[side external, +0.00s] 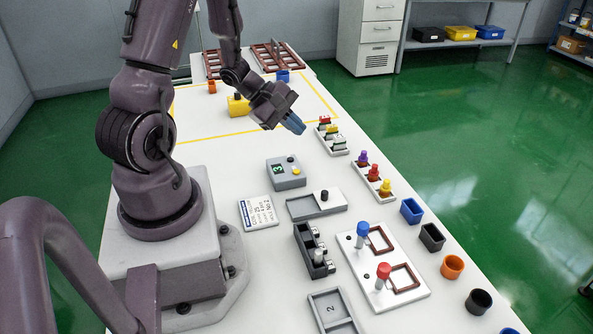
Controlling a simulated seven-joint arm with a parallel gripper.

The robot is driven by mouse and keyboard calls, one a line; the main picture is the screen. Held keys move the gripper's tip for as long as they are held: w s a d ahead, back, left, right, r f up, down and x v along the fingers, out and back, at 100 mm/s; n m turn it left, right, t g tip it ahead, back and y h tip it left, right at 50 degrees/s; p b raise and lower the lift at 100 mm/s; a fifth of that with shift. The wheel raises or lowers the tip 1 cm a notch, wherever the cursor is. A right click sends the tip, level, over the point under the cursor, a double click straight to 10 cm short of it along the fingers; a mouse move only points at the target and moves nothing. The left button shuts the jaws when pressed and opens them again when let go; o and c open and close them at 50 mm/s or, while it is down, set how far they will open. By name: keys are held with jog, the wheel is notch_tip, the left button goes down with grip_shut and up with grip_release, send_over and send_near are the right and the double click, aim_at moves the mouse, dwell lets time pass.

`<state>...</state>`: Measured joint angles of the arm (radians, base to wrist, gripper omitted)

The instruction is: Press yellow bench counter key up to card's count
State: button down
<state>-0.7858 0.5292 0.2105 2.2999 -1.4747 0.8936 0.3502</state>
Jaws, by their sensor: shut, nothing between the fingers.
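The bench counter (287,174) is a grey box on the white bench. It has a green display (277,169) that looks like a 3, a small yellow key (296,171) and a small dark knob (290,159). A white card (258,212) with a blue edge lies in front of the counter; its print is too small to read surely. My gripper (298,127), with blue fingertips, is shut and empty. It hangs above the bench, behind the counter and apart from it in the picture.
Racks with coloured pieces (332,138) and coloured pegs (373,180) stand right of the counter. A grey tray with a black knob (317,204) is in front. Several cups (411,211) line the right edge.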

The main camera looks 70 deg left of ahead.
aim_at(295, 172)
jog(key=shift+f, duration=4.45)
jog(key=shift+f, duration=0.15)
jog(key=shift+f, duration=0.25)
jog(key=shift+f, duration=0.4)
jog(key=shift+r, duration=0.8)
jog(key=shift+r, duration=0.1)
jog(key=shift+r, duration=2.45)
